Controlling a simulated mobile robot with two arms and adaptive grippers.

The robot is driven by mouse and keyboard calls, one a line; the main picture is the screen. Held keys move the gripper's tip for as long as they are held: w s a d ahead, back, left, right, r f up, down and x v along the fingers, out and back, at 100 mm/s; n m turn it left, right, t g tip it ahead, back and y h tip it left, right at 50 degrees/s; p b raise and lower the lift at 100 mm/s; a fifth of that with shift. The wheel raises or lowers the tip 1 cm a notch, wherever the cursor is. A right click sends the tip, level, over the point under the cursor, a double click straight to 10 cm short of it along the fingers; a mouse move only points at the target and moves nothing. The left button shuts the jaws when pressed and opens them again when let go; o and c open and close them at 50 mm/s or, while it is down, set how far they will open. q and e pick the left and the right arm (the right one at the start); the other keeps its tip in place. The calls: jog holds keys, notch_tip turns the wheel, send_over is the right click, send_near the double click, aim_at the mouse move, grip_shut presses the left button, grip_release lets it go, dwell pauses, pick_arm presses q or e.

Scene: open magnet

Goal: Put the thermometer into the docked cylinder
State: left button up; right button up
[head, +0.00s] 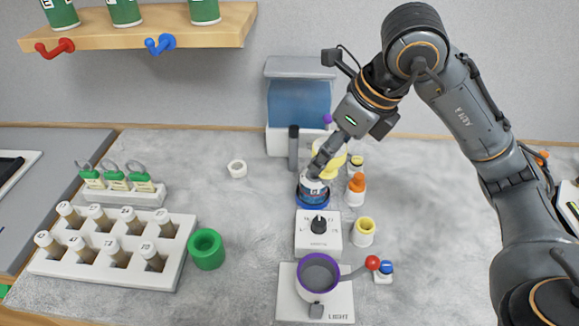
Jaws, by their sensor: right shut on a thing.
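My right gripper (319,168) reaches down from the upper right and is shut at the top of a dark blue jar with a pale label (313,186). The jar stands upright in or on a blue ring (312,204) behind a white dial box. A white cylinder with a purple rim (319,276) stands on a white base marked LIGHT (340,302) at the front; its inside looks empty. I cannot make out a thermometer for certain; a slim dark upright piece (293,150) stands left of the gripper. My left gripper is not in view.
A white dial box (318,232) stands between jar and cylinder. Yellow (364,232) and orange-capped (356,189) containers stand close on the right. A red-knobbed lever (372,263) juts out beside the cylinder. The counter between is mostly clear.

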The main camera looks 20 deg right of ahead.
jog(key=w+d+f+p, duration=0.1)
jog(key=w+f, duration=0.2)
jog(key=f, duration=0.1)
jog(key=w+d+f+p, duration=0.1)
jog(key=w+f+p, duration=0.1)
jog(key=w+f, duration=0.1)
jog(key=w+d+f+p, duration=0.2)
jog(key=w+f, duration=0.2)
jog(key=w, duration=0.1)
jog(key=shift+w+d+f, duration=0.1)
jog(key=shift+w+f, duration=0.15)
jog(key=shift+f, duration=0.7)
jog(key=o, duration=1.2)
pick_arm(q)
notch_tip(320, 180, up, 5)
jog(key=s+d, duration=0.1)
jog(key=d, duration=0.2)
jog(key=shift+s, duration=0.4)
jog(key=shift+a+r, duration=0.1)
pick_arm(e)
jog(key=shift+r, duration=0.1)
